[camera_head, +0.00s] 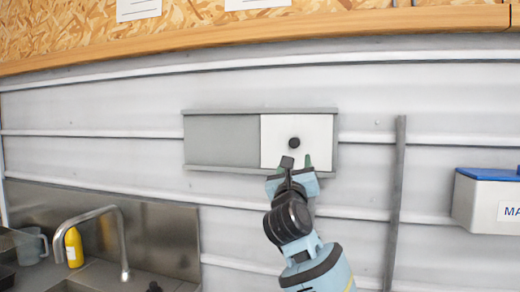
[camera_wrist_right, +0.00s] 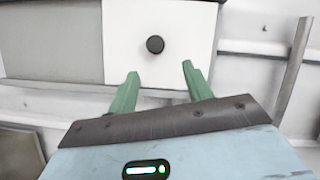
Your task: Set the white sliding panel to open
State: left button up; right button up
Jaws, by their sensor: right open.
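The white sliding panel (camera_head: 310,128) sits at the right end of a grey wall-mounted frame (camera_head: 222,168) with rails above and below. A round black knob (camera_head: 294,143) is on the panel; it also shows in the right wrist view (camera_wrist_right: 155,44). A flat grey area (camera_head: 222,140) fills the frame's left part. My right gripper (camera_head: 297,161) is just below the knob in the head view. In the right wrist view its green fingers (camera_wrist_right: 159,72) are open and empty, spread wider than the knob, which appears beyond their tips. My left gripper is not in view.
A vertical grey post (camera_head: 397,190) stands on the wall right of the frame. A bin with a blue lid (camera_head: 485,195) is further right. A sink with a curved tap (camera_head: 122,235) and a yellow bottle (camera_head: 74,247) is lower left.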

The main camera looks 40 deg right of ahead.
aim_at(294, 145)
jog(key=shift+m+y, duration=0.3)
jog(key=shift+a+r+x, duration=0.1)
jog(key=shift+r+x, duration=0.1)
jog(key=shift+x, duration=1.2)
jog(key=shift+a+r+x, duration=0.15)
jog(key=shift+x, duration=1.25)
jog(key=shift+a+r+x, duration=0.1)
jog(key=shift+r+x, duration=0.1)
jog(key=shift+x, duration=1.2)
jog(key=shift+c, duration=0.2)
grip_shut()
